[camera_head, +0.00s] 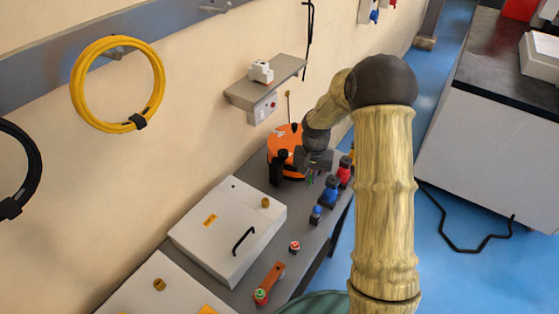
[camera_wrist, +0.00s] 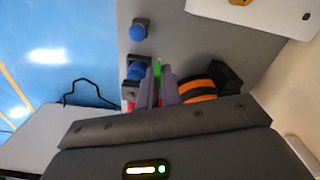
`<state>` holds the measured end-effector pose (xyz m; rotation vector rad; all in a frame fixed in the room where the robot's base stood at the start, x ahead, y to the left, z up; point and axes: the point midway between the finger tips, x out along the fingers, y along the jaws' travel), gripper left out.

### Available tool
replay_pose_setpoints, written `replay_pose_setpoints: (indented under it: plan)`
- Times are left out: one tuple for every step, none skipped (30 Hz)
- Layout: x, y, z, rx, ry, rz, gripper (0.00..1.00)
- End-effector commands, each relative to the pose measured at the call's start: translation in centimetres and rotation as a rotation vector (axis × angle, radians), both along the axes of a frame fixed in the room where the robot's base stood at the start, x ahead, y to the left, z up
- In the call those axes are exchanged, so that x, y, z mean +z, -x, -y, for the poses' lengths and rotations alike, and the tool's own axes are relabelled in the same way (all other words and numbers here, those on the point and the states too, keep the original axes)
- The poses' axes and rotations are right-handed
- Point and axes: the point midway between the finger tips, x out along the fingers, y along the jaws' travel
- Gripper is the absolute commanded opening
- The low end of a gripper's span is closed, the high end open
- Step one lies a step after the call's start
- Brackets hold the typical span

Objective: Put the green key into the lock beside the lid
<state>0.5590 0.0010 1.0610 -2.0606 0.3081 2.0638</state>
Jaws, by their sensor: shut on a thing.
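My gripper (camera_head: 313,162) is shut on the green key (camera_head: 309,179), above the far part of the grey bench (camera_head: 318,238). In the wrist view the green key (camera_wrist: 157,68) sticks out past the fingertips of my gripper (camera_wrist: 157,92). A white lid (camera_head: 215,248) with a black handle and a yellow label lies on the bench, nearer than the gripper. A brass, lock-like cylinder (camera_head: 265,202) stands at its far corner. A second brass cylinder (camera_head: 159,284) stands on another white panel (camera_head: 150,300). Their key slots are too small to make out.
An orange and black round device (camera_head: 281,146) stands behind the gripper. Blue pieces (camera_head: 329,193) and red pieces (camera_head: 345,170) stand along the bench's right edge. A red button (camera_head: 294,247) and an orange lever (camera_head: 270,278) are nearer. A wall shelf (camera_head: 266,84) overhangs the back.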

Motion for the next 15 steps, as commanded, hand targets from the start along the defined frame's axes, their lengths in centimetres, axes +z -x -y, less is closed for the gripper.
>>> replay_pose_setpoints:
  plan:
    - [0.01, 0.0, -0.05, 0.001, 0.0, 0.0, 0.0]
    - [0.01, 0.0, -0.05, 0.001, 0.0, 0.0, 0.0]
    - [0.01, 0.0, -0.03, 0.001, 0.0, 0.0, 0.0]
    - [0.01, 0.01, 0.0, 0.0, 0.0, 0.0, 0.0]
    - [0.01, 0.01, 0.04, -0.001, 0.0, 0.0, 0.0]
    - [0.01, 0.01, 0.1, -0.002, 0.0, 0.0, 0.0]
    - [0.01, 0.01, 0.16, -0.003, 0.0, 0.0, 0.0]
    - [0.01, 0.01, 0.21, -0.004, 0.0, 0.0, 0.0]
    - [0.01, 0.01, 0.28, -0.005, 0.0, 0.0, 0.0]
    - [0.01, 0.0, 0.32, -0.006, 0.0, 0.0, 0.0]
    - [0.01, 0.01, 0.36, -0.007, 0.0, 0.0, 0.0]
    - [0.01, 0.0, 0.43, -0.008, 0.0, 0.0, 0.0]
    - [0.01, 0.01, 0.47, -0.008, 0.0, 0.0, 0.0]
    - [0.01, 0.01, 0.51, -0.009, 0.0, 0.0, 0.0]
    - [0.02, 0.0, 0.52, -0.01, 0.0, 0.0, 0.0]
